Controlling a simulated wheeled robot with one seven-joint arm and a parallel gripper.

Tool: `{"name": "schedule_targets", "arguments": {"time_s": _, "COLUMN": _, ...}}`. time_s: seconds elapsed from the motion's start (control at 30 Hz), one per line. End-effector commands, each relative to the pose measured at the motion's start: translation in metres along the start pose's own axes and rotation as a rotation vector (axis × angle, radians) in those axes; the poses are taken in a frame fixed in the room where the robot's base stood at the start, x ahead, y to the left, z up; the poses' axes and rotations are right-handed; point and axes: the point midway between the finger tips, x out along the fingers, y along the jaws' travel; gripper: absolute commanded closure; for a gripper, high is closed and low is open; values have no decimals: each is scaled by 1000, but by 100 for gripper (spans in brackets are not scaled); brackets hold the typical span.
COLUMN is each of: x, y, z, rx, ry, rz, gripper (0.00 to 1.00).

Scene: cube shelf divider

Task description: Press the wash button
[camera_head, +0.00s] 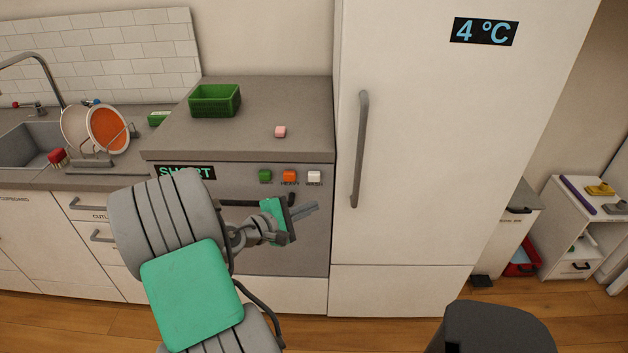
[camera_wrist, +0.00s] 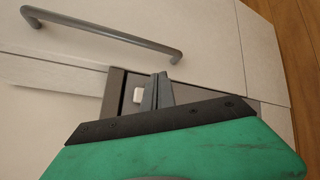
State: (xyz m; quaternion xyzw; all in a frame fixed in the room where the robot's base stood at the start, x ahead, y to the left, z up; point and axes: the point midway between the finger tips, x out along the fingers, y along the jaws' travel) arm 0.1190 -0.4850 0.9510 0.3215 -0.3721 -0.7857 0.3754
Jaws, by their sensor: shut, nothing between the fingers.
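My gripper (camera_head: 312,209) is shut and empty, in front of the dishwasher and lower in the picture than the wash button. In the wrist view the white wash button (camera_wrist: 138,95) shows just left of my shut fingertips (camera_wrist: 160,80), with a visible gap between them. The panel's left display (camera_head: 186,172) is partly hidden by my arm.
A tall white fridge (camera_head: 420,150) with a grey handle (camera_head: 360,150) stands right beside the dishwasher; the handle (camera_wrist: 105,32) also shows in the wrist view. A dish rack stands left.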

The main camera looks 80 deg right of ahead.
Motion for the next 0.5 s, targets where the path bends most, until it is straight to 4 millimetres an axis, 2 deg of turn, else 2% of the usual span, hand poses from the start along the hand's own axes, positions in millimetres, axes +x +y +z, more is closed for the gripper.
{"name": "schedule_targets", "arguments": {"time_s": 0.5, "x": 50, "y": 35, "z": -36, "rx": 3, "ry": -1, "rz": -2, "gripper": 100}}
